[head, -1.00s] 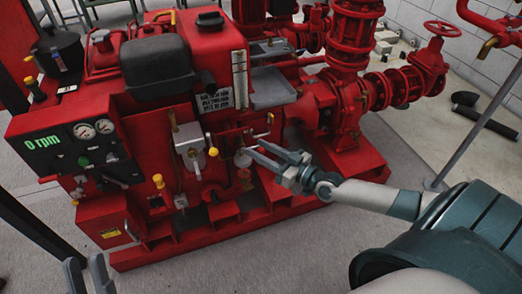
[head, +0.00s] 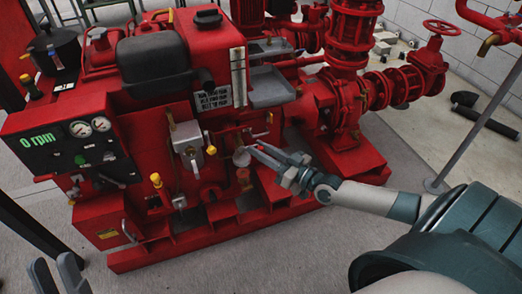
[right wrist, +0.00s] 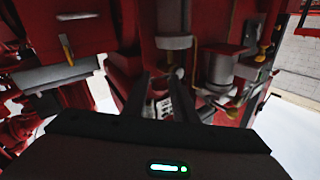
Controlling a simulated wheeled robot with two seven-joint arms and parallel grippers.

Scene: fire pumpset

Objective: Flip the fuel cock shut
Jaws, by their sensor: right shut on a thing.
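The fuel cock's small lever (head: 259,143), with a red tip, is on the side of the red engine, beside a pale round filter bowl (head: 241,157). My right gripper (head: 264,151) is at the lever with its fingers close together, shut on it. The fingers hide most of the cock, so its exact angle is unclear. In the right wrist view the dark fingers (right wrist: 167,98) point in among fuel fittings, and the grip itself is dim. My left gripper (head: 55,273) is at the lower left, its two fingers apart, empty and away from the engine.
A panel (head: 75,143) with two gauges reads 0 rpm. A grey box with a yellow knob (head: 188,147) is left of the filter bowl. A grey tray (head: 270,88) juts out above. The red pump (head: 335,115) stands to the right. Floor in front is clear.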

